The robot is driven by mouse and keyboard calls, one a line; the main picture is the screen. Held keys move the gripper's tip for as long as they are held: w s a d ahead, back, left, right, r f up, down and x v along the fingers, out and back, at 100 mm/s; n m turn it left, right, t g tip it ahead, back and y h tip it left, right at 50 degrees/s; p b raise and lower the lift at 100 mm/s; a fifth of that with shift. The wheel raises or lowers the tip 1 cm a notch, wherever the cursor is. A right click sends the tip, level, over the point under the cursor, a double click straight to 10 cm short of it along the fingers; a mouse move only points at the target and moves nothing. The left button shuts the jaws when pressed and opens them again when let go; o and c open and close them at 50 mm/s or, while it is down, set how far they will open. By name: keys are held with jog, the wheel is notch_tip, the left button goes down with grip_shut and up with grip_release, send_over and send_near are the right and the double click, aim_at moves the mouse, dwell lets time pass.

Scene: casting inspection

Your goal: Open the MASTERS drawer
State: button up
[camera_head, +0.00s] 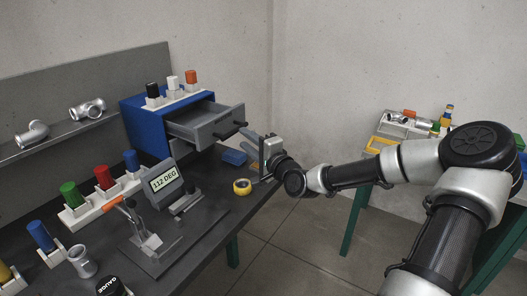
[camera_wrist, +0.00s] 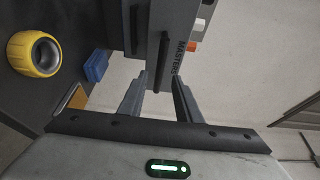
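The grey MASTERS drawer (camera_head: 208,123) sticks out of the blue cabinet (camera_head: 146,128) in the head view, its inside showing. Its dark handle (camera_head: 231,131) is on the front face. In the wrist view the drawer front (camera_wrist: 187,25) carries the word MASTERS, with the dark handle bar (camera_wrist: 163,62) beside it. My gripper (camera_head: 255,147) is just right of the drawer front. In the wrist view my gripper (camera_wrist: 159,78) has its two fingers apart, and the handle's end appears in line with the gap between them. I cannot tell whether it lies between the fingertips or just beyond.
Black, white and orange cylinders (camera_head: 173,83) stand on the cabinet. The angle display (camera_head: 165,181) stands in front of it. Floor is clear right of the bench.

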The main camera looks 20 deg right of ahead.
jog(key=p+v, duration=0.1)
jog(key=v, duration=0.9)
jog(key=shift+w, duration=0.1)
